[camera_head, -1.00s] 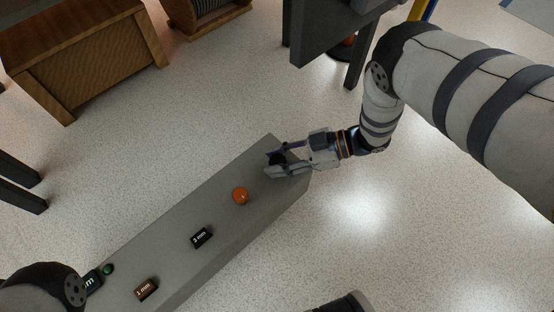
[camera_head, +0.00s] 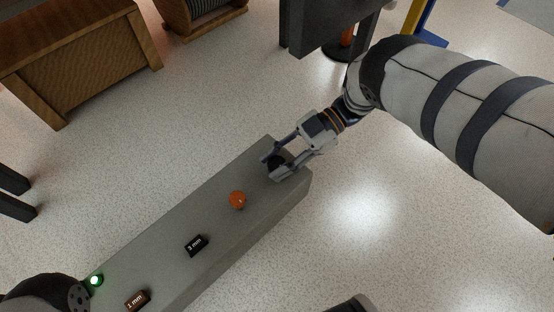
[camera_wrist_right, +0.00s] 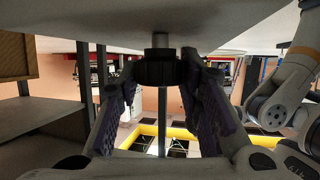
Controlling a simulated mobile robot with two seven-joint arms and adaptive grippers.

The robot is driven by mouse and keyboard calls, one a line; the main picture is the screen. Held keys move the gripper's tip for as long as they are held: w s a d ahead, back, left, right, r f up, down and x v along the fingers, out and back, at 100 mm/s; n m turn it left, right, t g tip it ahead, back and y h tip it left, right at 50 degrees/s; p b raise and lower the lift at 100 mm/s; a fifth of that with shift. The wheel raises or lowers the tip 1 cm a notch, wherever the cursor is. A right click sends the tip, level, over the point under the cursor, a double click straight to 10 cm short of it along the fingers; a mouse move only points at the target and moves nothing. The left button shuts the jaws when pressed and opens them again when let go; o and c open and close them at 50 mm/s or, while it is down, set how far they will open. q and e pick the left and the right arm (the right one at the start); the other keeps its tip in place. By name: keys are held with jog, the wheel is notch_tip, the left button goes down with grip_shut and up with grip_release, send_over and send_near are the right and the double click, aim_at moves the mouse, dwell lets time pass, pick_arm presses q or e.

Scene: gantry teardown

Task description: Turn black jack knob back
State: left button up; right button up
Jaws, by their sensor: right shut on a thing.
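The black jack knob (camera_head: 275,161) sits at the far end of the long grey beam (camera_head: 222,222), between the fingers of my right gripper (camera_head: 277,169). In the right wrist view the ribbed knob (camera_wrist_right: 155,69) hangs from a short metal stem, with a fingertip on each side of it. My right gripper (camera_wrist_right: 160,78) is shut on the knob. Its fingers partly cover the knob in the head view. Only a dark part of my left arm shows at the lower left; the left gripper is out of view.
On the beam are an orange knob (camera_head: 237,200), a black "3 mm" block (camera_head: 196,245), a brown "1 mm" block (camera_head: 137,300) and a lit green lamp (camera_head: 95,280). A wooden crate (camera_head: 85,65) stands upper left. Open speckled floor lies around the beam.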

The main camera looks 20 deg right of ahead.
jog(key=shift+a, duration=0.15)
jog(key=o, duration=1.2)
jog(key=v, duration=1.2)
jog(key=shift+f, duration=0.1)
